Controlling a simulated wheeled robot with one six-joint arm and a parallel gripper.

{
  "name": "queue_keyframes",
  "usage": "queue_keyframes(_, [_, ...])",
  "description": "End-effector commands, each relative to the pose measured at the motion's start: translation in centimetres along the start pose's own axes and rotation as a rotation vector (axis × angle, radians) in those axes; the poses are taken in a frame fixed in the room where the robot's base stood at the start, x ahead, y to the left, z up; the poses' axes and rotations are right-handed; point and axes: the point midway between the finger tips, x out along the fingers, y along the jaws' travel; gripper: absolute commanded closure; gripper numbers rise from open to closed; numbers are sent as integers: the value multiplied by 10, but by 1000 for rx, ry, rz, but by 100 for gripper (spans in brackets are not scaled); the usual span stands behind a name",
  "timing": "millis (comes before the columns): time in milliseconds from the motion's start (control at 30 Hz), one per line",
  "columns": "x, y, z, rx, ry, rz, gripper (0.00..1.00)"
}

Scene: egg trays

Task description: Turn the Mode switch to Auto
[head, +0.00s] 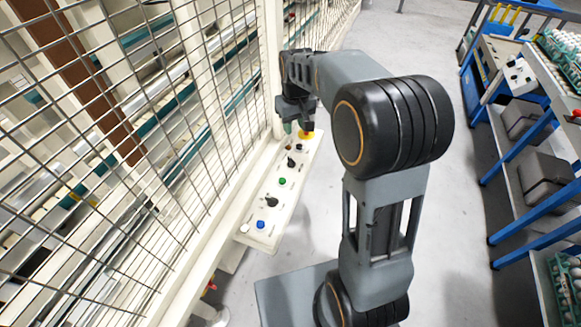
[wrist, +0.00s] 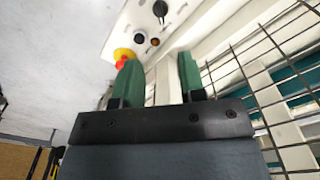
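The pale control panel (head: 262,236) runs along the fence and carries two black rotary switches. One switch (head: 291,162) sits toward the far end and the other (head: 271,202) is nearer. Their labels are too small to read, so I cannot tell which is the Mode switch or where it points. In the wrist view one black switch (wrist: 160,8) shows at the top edge, beyond the fingertips. My gripper (wrist: 159,60) is open and empty, its green fingers apart. In the head view my gripper (head: 297,126) is over the panel's far end, near the emergency stop.
A red and yellow emergency stop (head: 307,134) sits at the panel's far end, close to a finger in the wrist view (wrist: 122,56). A green button (head: 282,181) and a blue button (head: 260,224) are on the panel. Wire fence stands left; a blue-framed rack (head: 505,170) stands right.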

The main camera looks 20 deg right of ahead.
Motion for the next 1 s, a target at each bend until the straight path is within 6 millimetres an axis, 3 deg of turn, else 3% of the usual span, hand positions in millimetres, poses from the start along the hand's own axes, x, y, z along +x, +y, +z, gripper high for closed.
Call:
queue_keyframes(33, [18,2,-9,-9,-15,-3,63])
queue_keyframes(267, [48,4,-28,-36,-45,-9,63])
queue_keyframes(800, [143,3,-24,-39,-47,-10,63])
queue_keyframes(1000, [167,2,-23,-38,-46,-10,63])
